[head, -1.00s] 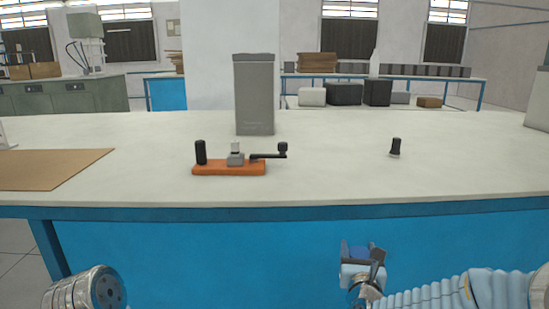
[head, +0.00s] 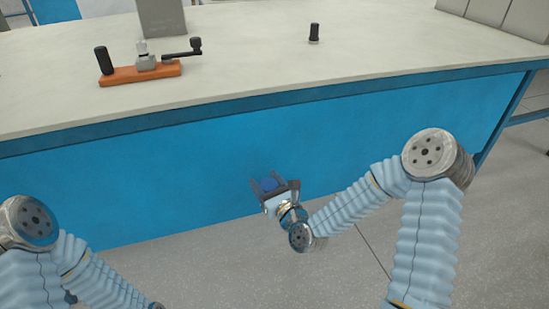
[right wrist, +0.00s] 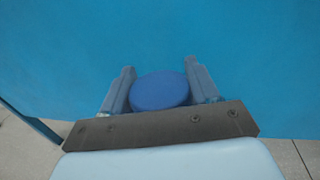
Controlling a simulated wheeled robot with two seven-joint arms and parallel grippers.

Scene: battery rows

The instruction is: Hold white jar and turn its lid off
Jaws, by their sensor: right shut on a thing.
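My right gripper (head: 268,184) is in front of the blue side of the workbench, below the top's level. It is shut on a round blue lid-like piece (right wrist: 160,91), which sits between its two fingers in the right wrist view. The piece also shows as a small blue patch in the head view (head: 270,183). Whether anything is under it is hidden. No white jar can be made out in these views. My left arm comes in at the lower left, and its gripper is not in view.
The workbench top (head: 230,105) holds an orange board (head: 140,74) with a black handle and a crank. A small black knob-like piece (head: 314,34), a grey box (head: 162,18) and pale grey boxes (head: 490,12) also stand there. Open floor (head: 345,265) lies in front.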

